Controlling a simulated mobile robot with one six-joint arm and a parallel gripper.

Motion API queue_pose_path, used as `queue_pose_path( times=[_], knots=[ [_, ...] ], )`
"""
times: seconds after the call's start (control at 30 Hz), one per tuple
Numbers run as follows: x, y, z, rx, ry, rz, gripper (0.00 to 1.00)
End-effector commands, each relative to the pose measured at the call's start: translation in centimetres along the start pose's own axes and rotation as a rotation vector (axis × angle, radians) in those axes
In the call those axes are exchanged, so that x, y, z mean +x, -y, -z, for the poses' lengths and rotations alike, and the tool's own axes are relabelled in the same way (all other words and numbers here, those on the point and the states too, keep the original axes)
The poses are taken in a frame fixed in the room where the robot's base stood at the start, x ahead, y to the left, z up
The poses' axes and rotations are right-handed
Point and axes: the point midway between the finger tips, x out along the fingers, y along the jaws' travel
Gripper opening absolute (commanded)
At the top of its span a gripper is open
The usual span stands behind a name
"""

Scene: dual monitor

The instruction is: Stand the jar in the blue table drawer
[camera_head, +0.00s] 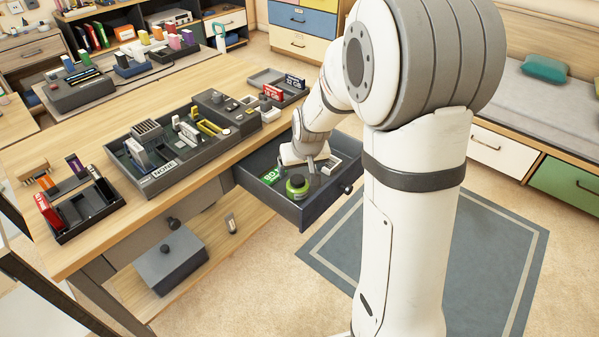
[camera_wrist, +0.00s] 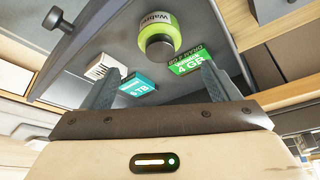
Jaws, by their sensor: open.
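The jar (camera_head: 297,188) is green with a dark lid and stands upright, as far as I can see, in the open dark blue-grey drawer (camera_head: 318,205) of the table. In the head view my gripper (camera_head: 314,164) is over the drawer, just behind the jar and partly hidden by my wrist.
A green box (camera_head: 271,176) lies in the drawer left of the jar. The wrist view also shows a teal box (camera_wrist: 138,87) and a white slotted block (camera_wrist: 102,66) there. The wooden tabletop (camera_head: 225,75) holds dark trays with small items. A round knob (camera_head: 348,190) is on the drawer front.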

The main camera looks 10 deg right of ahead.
Motion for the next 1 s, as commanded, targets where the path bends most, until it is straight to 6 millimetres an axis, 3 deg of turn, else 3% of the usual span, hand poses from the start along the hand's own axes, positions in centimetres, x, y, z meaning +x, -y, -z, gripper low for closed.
queue_pose_path(
  times=[0.17, 0.27, 0.37, 0.5, 0.63, 0.8, 1.0],
  knots=[
    [-1.9, 0.0, -0.3, 0.000, 0.003, 0.000, 0.82],
    [-3.9, 0.2, -1.8, 0.001, 0.025, 0.001, 0.82],
    [-7.1, 0.4, -4.6, 0.006, 0.064, 0.002, 0.82],
    [-11.6, 0.7, -9.9, 0.015, 0.136, 0.000, 0.82],
    [-14.7, 0.8, -14.6, 0.024, 0.197, -0.005, 0.82],
    [-16.6, 0.8, -18.4, 0.032, 0.247, -0.012, 0.82],
    [-17.0, 0.8, -19.4, 0.035, 0.263, -0.013, 0.82]
  ],
)
